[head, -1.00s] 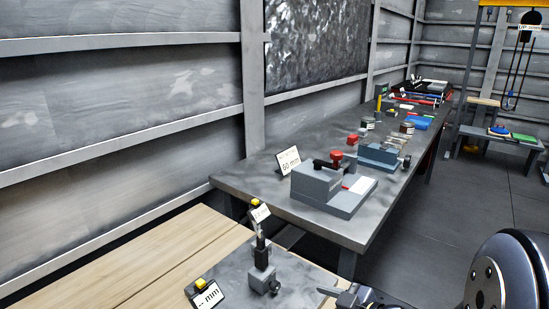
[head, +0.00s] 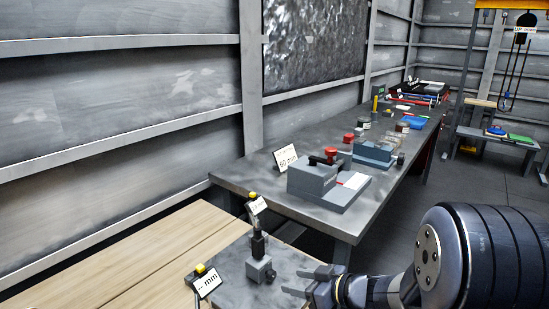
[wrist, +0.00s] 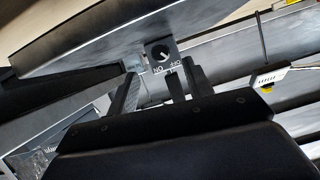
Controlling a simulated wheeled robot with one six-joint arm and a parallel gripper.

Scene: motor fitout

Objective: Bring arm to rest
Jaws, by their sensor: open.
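My gripper (head: 303,284) is at the bottom of the head view, with its fingers pointing left and apart. It is empty. My arm reaches in from the right edge. In the wrist view the two fingers of my gripper (wrist: 155,92) also stand apart, with nothing between them. Just beyond the fingers in that view is a small grey block with a round dial and ON/OFF lettering (wrist: 162,57).
A gauge stand (head: 260,262) and a "-- mm" display (head: 207,283) stand on the near grey plate, left of my gripper. A long dark bench (head: 240,179) carries a grey fixture (head: 315,180) and a "60 mm" sign (head: 286,157). Open floor (head: 395,215) lies right of it.

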